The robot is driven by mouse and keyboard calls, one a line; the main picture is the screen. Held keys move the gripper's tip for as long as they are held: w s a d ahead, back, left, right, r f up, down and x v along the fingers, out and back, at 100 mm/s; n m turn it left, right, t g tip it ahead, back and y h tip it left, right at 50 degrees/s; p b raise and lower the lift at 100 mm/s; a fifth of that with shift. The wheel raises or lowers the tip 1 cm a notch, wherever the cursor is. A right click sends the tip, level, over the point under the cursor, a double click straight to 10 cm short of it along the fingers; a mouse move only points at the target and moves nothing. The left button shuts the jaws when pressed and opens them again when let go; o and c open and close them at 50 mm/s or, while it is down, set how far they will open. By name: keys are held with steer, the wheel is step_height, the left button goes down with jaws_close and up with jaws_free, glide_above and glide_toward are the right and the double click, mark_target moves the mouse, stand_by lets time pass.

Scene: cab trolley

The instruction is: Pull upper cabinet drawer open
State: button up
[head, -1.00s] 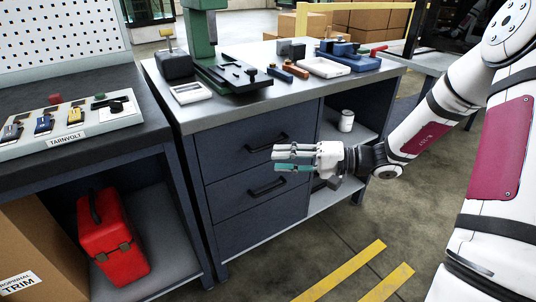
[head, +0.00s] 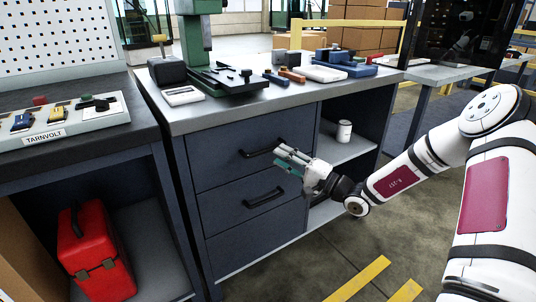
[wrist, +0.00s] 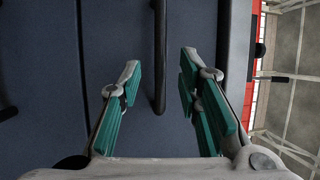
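The upper cabinet drawer (head: 222,158) is a dark blue front, shut, with a black bar handle (head: 264,148). The handle also shows upright in the wrist view (wrist: 159,60). My gripper (head: 283,157) is just in front of the right part of this handle. In the wrist view my gripper (wrist: 159,78) is open, with its teal-padded fingers on either side of the bar and visible gaps to it. The head view shows the fingers overlapping the handle's right end; contact cannot be told.
The lower drawer (head: 228,211) is shut below, with its own black handle (head: 264,197). The bench top (head: 205,112) carries tools. An open shelf with a white can (head: 344,131) is to the right. A red toolbox (head: 95,250) sits at the left. Floor in front is free.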

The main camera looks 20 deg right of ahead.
mark_target(268, 150)
steer(key=b+x, duration=0.1)
steer(key=x, duration=0.4)
steer(key=shift+w+a+r, duration=0.1)
steer(key=shift+w+a, duration=0.1)
steer(key=shift+w, duration=0.1)
steer(key=shift+c, duration=0.2)
jaws_close()
